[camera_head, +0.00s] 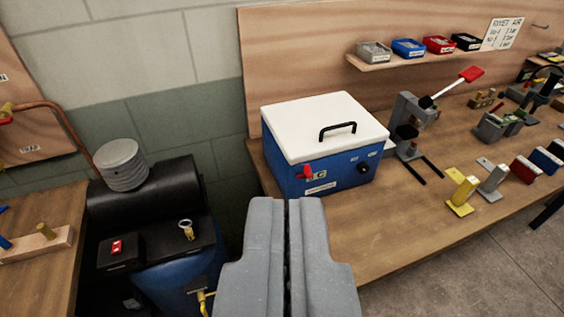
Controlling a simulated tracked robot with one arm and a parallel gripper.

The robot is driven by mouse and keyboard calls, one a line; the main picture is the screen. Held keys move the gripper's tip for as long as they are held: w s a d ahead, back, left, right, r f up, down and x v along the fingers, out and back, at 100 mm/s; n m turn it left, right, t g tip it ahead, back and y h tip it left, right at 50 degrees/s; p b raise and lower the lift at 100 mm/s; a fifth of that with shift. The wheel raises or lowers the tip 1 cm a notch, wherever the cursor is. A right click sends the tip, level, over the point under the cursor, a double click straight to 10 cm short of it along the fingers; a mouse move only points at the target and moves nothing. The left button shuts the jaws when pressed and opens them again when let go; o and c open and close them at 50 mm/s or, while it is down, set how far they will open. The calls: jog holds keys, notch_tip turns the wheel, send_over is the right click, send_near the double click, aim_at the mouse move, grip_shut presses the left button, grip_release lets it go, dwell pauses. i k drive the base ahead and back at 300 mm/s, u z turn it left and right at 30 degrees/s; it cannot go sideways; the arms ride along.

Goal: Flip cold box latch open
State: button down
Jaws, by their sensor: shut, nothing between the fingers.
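The cold box (340,178) is a blue box with a white lid (325,127) and a black handle on top. It stands on the left part of the wooden bench, and the lid is down. A red latch (305,172) is on the front face near its left end, just under the lid. A dark round knob sits further right on that face. My gripper (286,203) is shut and empty.
An arbor press with a red-tipped lever (410,125) stands right of the box. Yellow and grey tools (463,192) lie further right on the bench (395,222). A black compressor with a blue tank (180,285) stands on the left. A shelf with small bins (408,48) hangs behind.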

aim_at(308, 174)
jog(key=i, duration=0.9)
jog(key=z, duration=0.05)
